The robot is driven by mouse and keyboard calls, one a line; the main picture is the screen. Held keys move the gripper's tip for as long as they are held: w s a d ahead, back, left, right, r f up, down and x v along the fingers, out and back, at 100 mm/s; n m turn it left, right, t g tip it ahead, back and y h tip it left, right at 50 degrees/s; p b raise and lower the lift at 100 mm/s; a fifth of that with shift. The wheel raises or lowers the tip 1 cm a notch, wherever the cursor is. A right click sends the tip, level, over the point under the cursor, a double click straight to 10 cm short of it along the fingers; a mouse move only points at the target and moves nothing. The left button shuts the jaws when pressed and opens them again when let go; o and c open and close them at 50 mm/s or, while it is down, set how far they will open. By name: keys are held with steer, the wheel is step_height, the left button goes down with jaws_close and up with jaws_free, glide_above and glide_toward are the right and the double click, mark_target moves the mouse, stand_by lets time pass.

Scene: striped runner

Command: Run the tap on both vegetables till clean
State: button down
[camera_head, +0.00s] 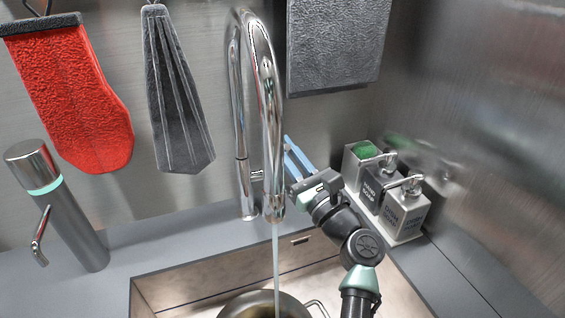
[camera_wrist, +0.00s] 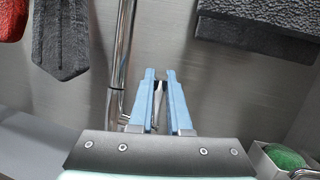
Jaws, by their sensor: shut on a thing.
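The chrome tap (camera_head: 268,110) stands behind the sink, and a thin stream of water (camera_head: 276,262) runs from its spout. The stream falls to a metal pot (camera_head: 240,304) in the sink, cut off by the lower picture edge. My gripper (camera_head: 288,143) is just right of the tap's neck, its blue fingers pointing up toward the wall. In the wrist view its fingers (camera_wrist: 160,76) are closed around the slim metal tap lever (camera_wrist: 158,94). The tap's upright pipe (camera_wrist: 122,60) is left of them. No vegetables show in either view; the pot's inside is mostly out of view.
Soap dispensers (camera_head: 404,212) and a green scrubber (camera_head: 365,150) stand in a caddy to the right. A tall metal cylinder with a lever (camera_head: 62,205) stands at left. A red mitt (camera_head: 75,95), a grey cloth (camera_head: 172,95) and a dark towel (camera_head: 335,45) hang on the wall.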

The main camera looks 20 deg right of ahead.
steer(key=shift+s+f+t+b, duration=0.2)
steer(key=shift+f+t+b, duration=0.15)
steer(key=shift+b, duration=0.3)
steer(key=shift+s+r, duration=0.1)
steer(key=c, duration=0.9)
jaws_free()
steer(key=shift+o, duration=0.2)
steer(key=v, duration=0.7)
steer(key=shift+s+p, duration=0.25)
steer(key=shift+p, duration=0.15)
steer(key=shift+d, duration=0.1)
